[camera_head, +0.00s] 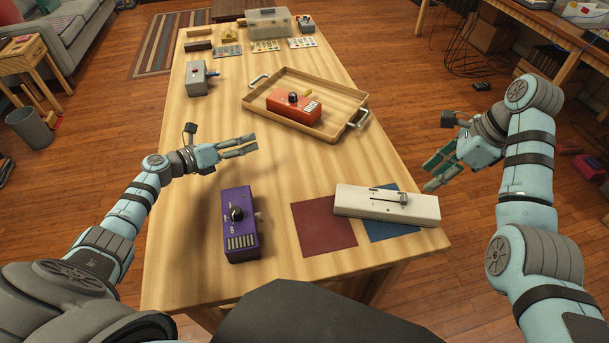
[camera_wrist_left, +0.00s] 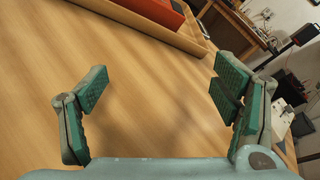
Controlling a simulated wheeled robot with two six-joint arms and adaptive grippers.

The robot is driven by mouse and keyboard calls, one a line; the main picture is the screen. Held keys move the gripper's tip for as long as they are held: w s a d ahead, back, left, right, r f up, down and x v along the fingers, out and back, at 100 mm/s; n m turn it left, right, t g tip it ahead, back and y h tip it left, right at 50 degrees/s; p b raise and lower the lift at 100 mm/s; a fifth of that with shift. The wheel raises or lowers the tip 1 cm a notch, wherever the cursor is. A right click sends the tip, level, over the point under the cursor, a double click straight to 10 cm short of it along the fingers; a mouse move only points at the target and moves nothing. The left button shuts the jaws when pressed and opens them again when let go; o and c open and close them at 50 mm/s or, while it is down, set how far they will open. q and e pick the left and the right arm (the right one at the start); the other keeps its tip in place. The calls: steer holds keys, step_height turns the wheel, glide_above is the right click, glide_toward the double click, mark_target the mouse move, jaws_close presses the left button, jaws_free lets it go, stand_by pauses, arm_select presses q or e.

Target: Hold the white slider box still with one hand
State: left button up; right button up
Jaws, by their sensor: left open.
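The white slider box (camera_head: 388,206) lies on the table's near right part, partly over a blue square (camera_head: 392,228). Its slider knob and slot are on top. My left gripper (camera_head: 254,144) is open and empty above the table, left of the box and well apart from it. Its spread fingers also show in the left wrist view (camera_wrist_left: 158,92) with bare wood between them. My right gripper (camera_head: 430,176) is off the table's right edge, just beyond the box's right end; its fingers look parted and empty.
A purple box (camera_head: 239,226) with a knob stands near the left arm. A dark red square (camera_head: 323,224) lies beside the blue one. A wooden tray (camera_head: 325,92) holds an orange box (camera_head: 292,105).

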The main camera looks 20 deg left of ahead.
mark_target(364, 197)
arm_select(q)
steer(key=d+m+g+h, duration=0.1)
steer(key=d+m, duration=0.2)
steer(key=d, duration=0.1)
steer(key=d+r+m+g+h, duration=0.1)
steer(key=d+m+g+h, duration=0.1)
steer(key=d, duration=0.3)
steer(key=d+m+g+h, duration=0.1)
steer(key=d+m+h, duration=0.1)
steer(key=d, duration=0.3)
steer(key=shift+s+r+m+g, duration=0.2)
steer(key=shift+s+m+g, duration=0.15)
steer(key=shift+m, duration=0.55)
steer(key=s+d+m+g, duration=0.1)
steer(key=d+m, duration=0.1)
steer(key=d, duration=0.1)
steer(key=s+d+m+g+h, duration=0.1)
steer(key=d+m+g, duration=0.1)
steer(key=d+m, duration=0.1)
steer(key=s+d+m+g+h, duration=0.1)
steer(key=d+m+g, duration=0.1)
steer(key=d, duration=0.1)
steer(key=shift+s+r+m+g, duration=0.25)
steer(key=shift+s+r+m, duration=0.15)
steer(key=shift+g, duration=0.3)
steer(key=x, duration=1.4)
steer(key=shift+s+d+f, duration=0.1)
steer(key=shift+d+f, duration=0.05)
steer(key=shift+d, duration=0.05)
